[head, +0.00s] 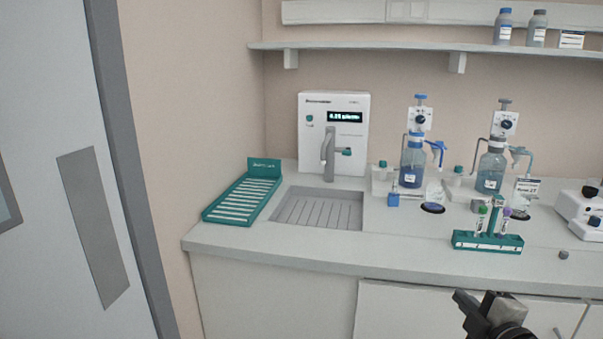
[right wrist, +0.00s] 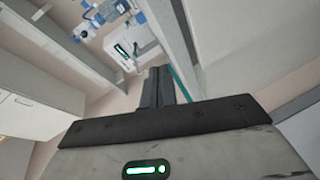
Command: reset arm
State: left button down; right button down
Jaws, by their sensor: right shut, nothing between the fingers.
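My right gripper (head: 468,302) is at the lower right of the head view, in front of the counter's front edge and apart from it. It is shut and empty. In the right wrist view its closed fingers (right wrist: 160,86) point away from the camera, with nothing between them. My left gripper does not show in either view.
A counter (head: 310,255) holds a green tube rack (head: 487,241) with tubes, a green slotted tray (head: 236,203), a sink (head: 318,208), a white dispenser (head: 334,133) and two bottles with pumps. A door (head: 60,200) stands at the left. A shelf (head: 370,47) runs above.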

jog(key=s+a+f+m+g, duration=0.2)
jog(key=s+a+f+m, duration=0.4)
jog(key=s+f, duration=0.3)
jog(key=s+a+f+m+g+y, duration=0.1)
jog(key=s+a+f+m+g, duration=0.2)
jog(key=s+a+f+m, duration=0.4)
jog(key=s+a+f, duration=0.2)
jog(key=s+f, duration=0.1)
jog(key=s, duration=0.4)
jog(key=shift+s+a, duration=0.2)
jog(key=shift+a, duration=0.05)
